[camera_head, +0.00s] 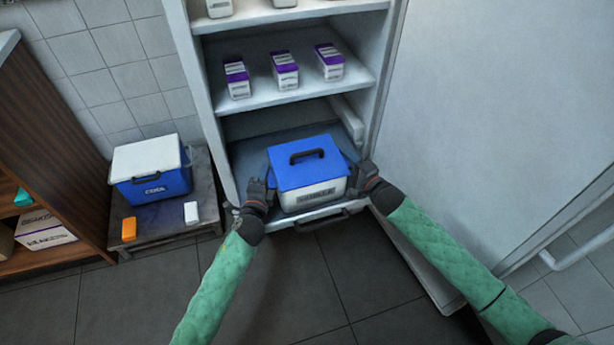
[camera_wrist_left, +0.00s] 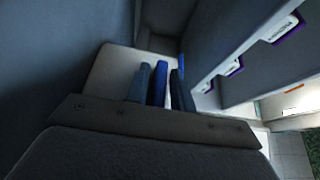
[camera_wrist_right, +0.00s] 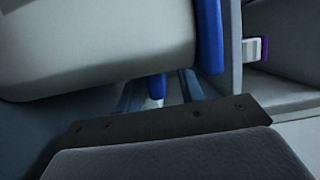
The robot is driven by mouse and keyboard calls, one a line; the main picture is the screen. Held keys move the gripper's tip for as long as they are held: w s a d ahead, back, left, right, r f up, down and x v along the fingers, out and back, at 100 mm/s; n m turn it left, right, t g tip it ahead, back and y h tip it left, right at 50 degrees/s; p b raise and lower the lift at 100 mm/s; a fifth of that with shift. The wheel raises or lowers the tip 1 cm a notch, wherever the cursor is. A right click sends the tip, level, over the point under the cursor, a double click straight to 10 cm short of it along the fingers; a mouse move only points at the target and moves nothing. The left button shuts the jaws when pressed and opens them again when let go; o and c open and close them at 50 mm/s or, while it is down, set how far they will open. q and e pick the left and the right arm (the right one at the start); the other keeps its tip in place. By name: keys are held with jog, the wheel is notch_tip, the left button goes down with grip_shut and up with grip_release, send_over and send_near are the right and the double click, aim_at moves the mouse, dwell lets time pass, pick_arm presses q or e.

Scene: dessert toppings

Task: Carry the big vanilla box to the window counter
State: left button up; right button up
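The big vanilla box (camera_head: 312,195) is white with a blue lid and a black top handle. It stands upright on the bottom shelf (camera_head: 250,155) of an open white cabinet. My left gripper (camera_head: 262,188) is at its left side and my right gripper (camera_head: 362,172) at its right side. In the left wrist view, a blue tab of the box (camera_wrist_left: 157,84) lies between my left fingers, with a thin gap to one finger. In the right wrist view, a blue tab (camera_wrist_right: 157,88) lies between my right fingers, which stand wider apart. The window counter is not identifiable.
Small purple-topped boxes (camera_head: 286,70) stand on the shelf above. The cabinet door (camera_head: 480,120) is open at right. At left, a blue cooler (camera_head: 152,170), an orange item (camera_head: 129,229) and a white item (camera_head: 191,212) are on a low table (camera_head: 165,222). The floor in front is clear.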

pick_arm(q)
grip_shut()
pick_arm(e)
jog(key=c, duration=0.5)
grip_shut()
dwell(0.5)
pick_arm(q)
jog(key=shift+r, duration=0.1)
pick_arm(e)
jog(key=shift+r, duration=0.1)
